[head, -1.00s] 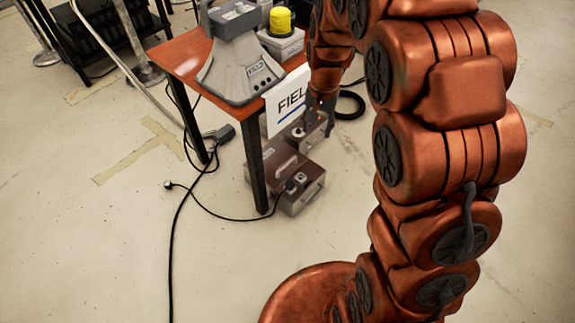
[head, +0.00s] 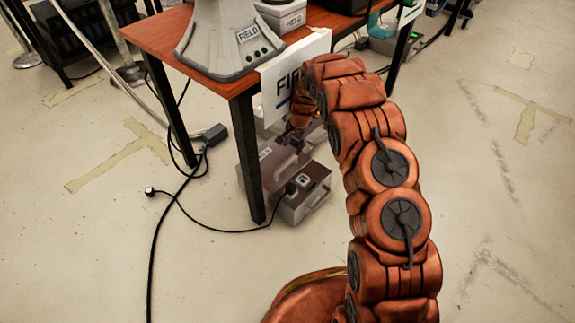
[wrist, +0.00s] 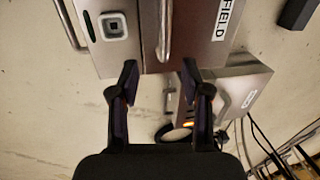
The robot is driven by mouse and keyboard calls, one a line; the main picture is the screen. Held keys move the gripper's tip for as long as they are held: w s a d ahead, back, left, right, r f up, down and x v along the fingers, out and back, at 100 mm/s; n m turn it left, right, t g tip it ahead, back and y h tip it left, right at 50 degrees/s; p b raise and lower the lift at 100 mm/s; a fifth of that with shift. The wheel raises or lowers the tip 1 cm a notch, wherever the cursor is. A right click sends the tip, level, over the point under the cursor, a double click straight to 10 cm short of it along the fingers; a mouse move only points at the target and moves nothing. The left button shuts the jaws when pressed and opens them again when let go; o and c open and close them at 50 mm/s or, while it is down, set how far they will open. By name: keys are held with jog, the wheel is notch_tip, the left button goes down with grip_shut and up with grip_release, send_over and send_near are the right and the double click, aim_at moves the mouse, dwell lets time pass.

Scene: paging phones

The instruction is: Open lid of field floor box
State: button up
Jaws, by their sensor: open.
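The field floor box (head: 300,203) sits on the floor under the table edge, beside a table leg. Its brown lid (head: 318,172) lies flat, with a grey bar handle on it. In the wrist view the lid (wrist: 195,45) bears a FIELD label, and the handle (wrist: 163,30) runs along its left side, beside a grey section with a square socket. My gripper (wrist: 158,85) is open, its fingertips at the box's near edge in the picture and apart from the handle. In the head view my gripper (head: 291,135) is small and partly hidden at the box's rear.
A second grey box (wrist: 238,82) stands close to the lid in the wrist view. The orange-topped table (head: 160,35) and its black leg (head: 249,160) are close by. A white sign (head: 278,90) hangs at the edge. A black cable (head: 160,235) lies on the floor.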

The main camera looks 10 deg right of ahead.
jog(key=b, duration=0.1)
send_over(288, 162)
jog(key=s+d, duration=0.1)
notch_tip(288, 162, down, 5)
jog(key=f+b, duration=0.1)
jog(key=f, duration=0.3)
jog(key=w+f+b, duration=0.1)
jog(key=f, duration=0.1)
jog(key=shift+a+f+b, duration=0.3)
jog(key=shift+a+f, duration=0.1)
grip_shut()
jog(key=shift+r, duration=0.1)
